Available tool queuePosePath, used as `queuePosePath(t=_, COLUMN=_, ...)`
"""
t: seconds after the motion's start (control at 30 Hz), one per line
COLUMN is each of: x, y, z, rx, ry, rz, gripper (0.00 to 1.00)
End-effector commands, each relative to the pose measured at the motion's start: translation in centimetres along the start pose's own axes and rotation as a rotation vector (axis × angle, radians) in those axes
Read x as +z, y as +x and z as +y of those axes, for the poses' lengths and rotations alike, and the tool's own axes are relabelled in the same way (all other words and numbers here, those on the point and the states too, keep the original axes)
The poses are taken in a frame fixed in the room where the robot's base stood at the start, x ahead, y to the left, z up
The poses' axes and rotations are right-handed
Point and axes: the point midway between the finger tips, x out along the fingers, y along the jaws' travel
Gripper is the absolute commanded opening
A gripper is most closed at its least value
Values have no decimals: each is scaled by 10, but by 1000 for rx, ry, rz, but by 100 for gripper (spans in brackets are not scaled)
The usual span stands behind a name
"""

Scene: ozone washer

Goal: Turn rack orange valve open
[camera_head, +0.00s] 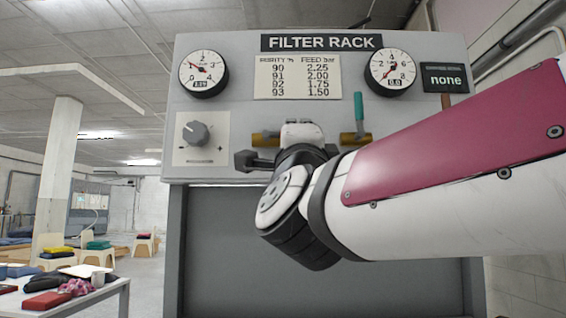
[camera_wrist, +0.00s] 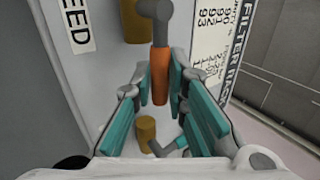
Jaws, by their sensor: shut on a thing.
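The orange valve handle (camera_wrist: 160,72) shows in the wrist view, attached to a grey stem (camera_wrist: 155,12) at its top end. My gripper (camera_wrist: 160,84) is shut on this handle, with its teal-padded fingers on either side of it. Brass pipe pieces (camera_wrist: 137,22) show by the valve, one near the stem and one farther down. In the head view my wrist and arm cover the orange handle, and only a brass pipe end (camera_head: 265,139) shows to the left.
The filter rack panel (camera_head: 230,58) carries a left gauge (camera_head: 204,72), a right gauge (camera_head: 390,70) and a grey knob (camera_head: 197,133). An upright teal valve handle (camera_head: 359,108) stands close right of my gripper. A cluttered table (camera_head: 110,290) is at lower left.

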Motion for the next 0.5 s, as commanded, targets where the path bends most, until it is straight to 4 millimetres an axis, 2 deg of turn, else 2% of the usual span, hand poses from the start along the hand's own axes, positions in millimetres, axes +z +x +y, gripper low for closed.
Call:
queuePosePath(t=0.4, x=-1, y=0, z=2, rx=4, ry=5, rz=6, gripper=0)
queuePosePath(t=0.43, x=-1, y=0, z=2, rx=4, ry=5, rz=6, gripper=21)
queuePosePath(t=0.5, x=-1, y=0, z=2, rx=4, ry=5, rz=6, gripper=35)
